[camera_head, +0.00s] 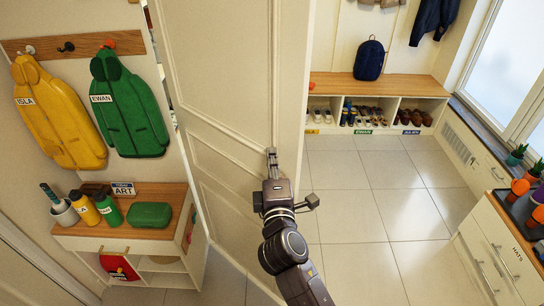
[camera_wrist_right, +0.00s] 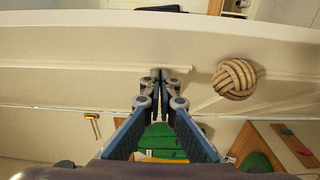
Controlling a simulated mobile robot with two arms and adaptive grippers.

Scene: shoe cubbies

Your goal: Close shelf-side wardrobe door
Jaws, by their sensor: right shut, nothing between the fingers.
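The wardrobe door (camera_head: 215,70) is a tall cream panelled door. It stands open in the head view, slanting across the left-middle of the picture. Its face also fills the upper part of the right wrist view (camera_wrist_right: 90,50). A round knotted-rope knob (camera_wrist_right: 235,79) shows right of my fingers there. My right gripper (camera_head: 271,154) is shut and empty, its fingertips in front of the door's right part. In the right wrist view the fingertips (camera_wrist_right: 162,75) are at or very near the door; I cannot tell whether they touch. My left gripper is not in view.
Left of the door are a yellow jacket (camera_head: 60,112), a green jacket (camera_head: 127,105) and a low wooden-topped shelf (camera_head: 90,229) with bottles. A shoe cubby bench (camera_head: 420,86) stands at the back. A drawer unit (camera_head: 490,250) is at the right. The tiled floor (camera_head: 375,200) between is clear.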

